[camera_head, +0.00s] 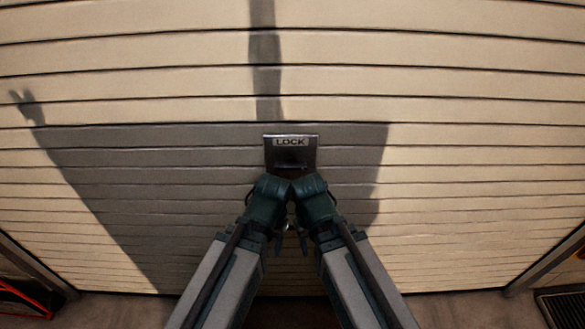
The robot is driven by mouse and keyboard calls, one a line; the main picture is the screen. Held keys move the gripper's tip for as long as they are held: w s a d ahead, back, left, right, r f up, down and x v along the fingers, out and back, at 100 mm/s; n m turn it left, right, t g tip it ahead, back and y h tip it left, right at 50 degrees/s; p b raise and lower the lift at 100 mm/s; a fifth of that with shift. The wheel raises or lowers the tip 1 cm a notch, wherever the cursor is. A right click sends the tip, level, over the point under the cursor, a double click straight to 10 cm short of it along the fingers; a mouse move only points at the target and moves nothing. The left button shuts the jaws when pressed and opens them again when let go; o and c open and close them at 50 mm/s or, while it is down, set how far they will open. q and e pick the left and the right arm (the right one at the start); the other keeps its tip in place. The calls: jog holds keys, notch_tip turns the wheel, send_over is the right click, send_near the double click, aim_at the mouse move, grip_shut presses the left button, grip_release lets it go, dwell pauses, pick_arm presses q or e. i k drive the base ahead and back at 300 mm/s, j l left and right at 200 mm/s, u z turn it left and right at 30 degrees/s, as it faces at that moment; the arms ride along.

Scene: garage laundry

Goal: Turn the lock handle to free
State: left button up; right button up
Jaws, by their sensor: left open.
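A metal lock plate (307,157) marked LOCK is mounted on the cream slatted garage door (470,110), just above the middle of the camera_head view. A dark patch shows below its label; I cannot make out the handle or its angle. My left gripper (279,243) is open and appears empty, below the plate. My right gripper (304,241) is close beside it on the right; its jaws are too small and dark to read. The tops of both wrists come up to the plate's lower edge in the picture. I cannot tell whether either touches the door.
The door fills most of the view, and its slats are clear on both sides of my arms. A red-framed object (25,300) stands at the lower left. A dark grille (565,306) lies at the lower right. Shadows fall across the door.

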aim_at(290, 163)
jog(key=l, duration=0.5)
jog(key=k+l, duration=0.15)
jog(key=l, duration=0.3)
jog(key=l+u, duration=0.1)
jog(key=l, duration=0.4)
jog(key=k+l, duration=0.15)
jog(key=l, duration=0.3)
jog(key=k+l, duration=0.1)
jog(key=l, duration=0.4)
